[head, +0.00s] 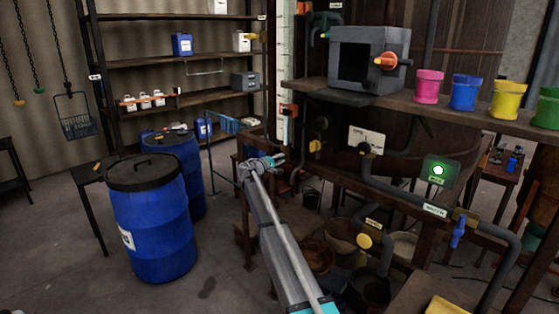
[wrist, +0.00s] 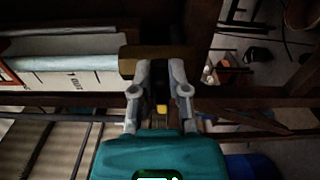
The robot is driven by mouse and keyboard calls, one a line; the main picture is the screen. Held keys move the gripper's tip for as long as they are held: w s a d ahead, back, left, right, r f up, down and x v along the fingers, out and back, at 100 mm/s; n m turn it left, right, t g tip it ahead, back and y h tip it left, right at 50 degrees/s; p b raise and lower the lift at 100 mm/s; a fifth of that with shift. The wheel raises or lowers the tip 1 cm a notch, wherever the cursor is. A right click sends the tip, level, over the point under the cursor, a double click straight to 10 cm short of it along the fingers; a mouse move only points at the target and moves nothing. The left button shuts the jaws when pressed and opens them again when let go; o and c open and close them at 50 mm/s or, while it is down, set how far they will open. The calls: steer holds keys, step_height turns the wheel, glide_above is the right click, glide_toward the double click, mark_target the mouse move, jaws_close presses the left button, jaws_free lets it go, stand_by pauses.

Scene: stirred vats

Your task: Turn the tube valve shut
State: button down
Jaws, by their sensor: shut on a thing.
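My gripper (head: 277,161) is at the foot of the tall gauge tube (head: 284,90) with its marked scale in the head view. In the wrist view, the two fingers of my gripper (wrist: 162,88) stand on either side of a small yellow piece (wrist: 161,108), in front of a brown, brass-like block (wrist: 155,62) at the end of the pale tube (wrist: 65,62). This looks like the tube valve. My gripper is shut on it; the fingers hide much of the handle, so I cannot tell its exact angle.
Blue drums (head: 150,220) stand left of my arm. A lit green lamp (head: 438,170) is nearby. Floor is free between drums and arm.

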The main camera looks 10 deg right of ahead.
steer(key=shift+w+d+m, duration=0.15)
steer(key=shift+w+m, duration=0.25)
steer(key=shift+m, duration=0.1)
steer(key=c, duration=0.7)
jaws_free()
steer(key=shift+s+r, duration=0.1)
steer(key=shift+r, duration=0.05)
steer(key=shift+o, duration=0.4)
steer(key=shift+f, duration=0.25)
steer(key=shift+s, duration=0.1)
steer(key=v, duration=1.2)
